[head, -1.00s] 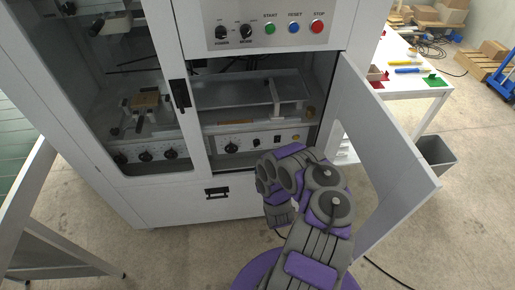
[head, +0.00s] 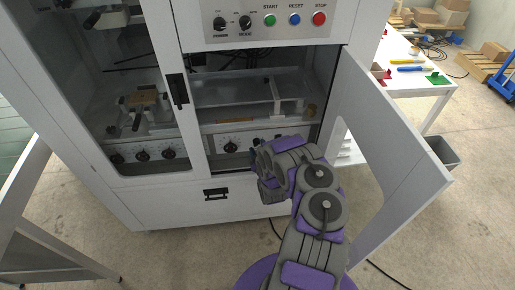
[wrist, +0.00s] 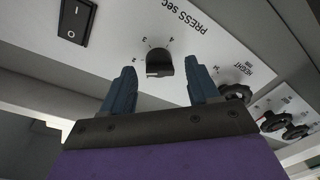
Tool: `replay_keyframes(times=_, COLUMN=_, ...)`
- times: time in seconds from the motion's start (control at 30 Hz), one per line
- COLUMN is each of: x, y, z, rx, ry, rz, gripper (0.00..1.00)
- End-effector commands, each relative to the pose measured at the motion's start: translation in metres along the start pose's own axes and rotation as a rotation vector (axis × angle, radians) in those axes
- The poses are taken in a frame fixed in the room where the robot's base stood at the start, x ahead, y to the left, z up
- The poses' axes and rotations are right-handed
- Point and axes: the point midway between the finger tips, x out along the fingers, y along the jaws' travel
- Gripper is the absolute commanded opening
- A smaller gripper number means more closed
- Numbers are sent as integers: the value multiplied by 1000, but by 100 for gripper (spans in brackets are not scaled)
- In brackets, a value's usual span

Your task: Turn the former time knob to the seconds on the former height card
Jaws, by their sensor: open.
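In the wrist view a dark round knob (wrist: 159,62) sits on a light panel under the print "PRESS sec", with 2, 3 and 4 around it. Its pointer setting is not clear. My gripper (wrist: 162,72) is open, with one blue finger on each side of this knob; I cannot tell whether they touch it. A second knob (wrist: 235,93), marked HEIGHT, is to the right. In the head view my gripper (head: 264,166) is at the open lower bay, its fingers hidden, near the control panel (head: 213,152). I make out no readable height card.
A black rocker switch (wrist: 75,22) is left of the knob. The open cabinet door (head: 395,150) stands right of my arm. A shelf (head: 240,92) is above the panel. Buttons and two selectors line the upper panel (head: 208,32). A table (head: 415,85) stands at right.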

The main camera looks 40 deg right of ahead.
Motion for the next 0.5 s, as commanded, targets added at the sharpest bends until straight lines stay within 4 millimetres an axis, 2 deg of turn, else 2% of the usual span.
replay_keyframes(times=0.2, x=14, y=0, z=1, rx=0, ry=-1, rz=1, gripper=60)
replay_keyframes(times=0.5, x=16, y=0, z=0, rx=0, ry=-1, rz=0, gripper=60)
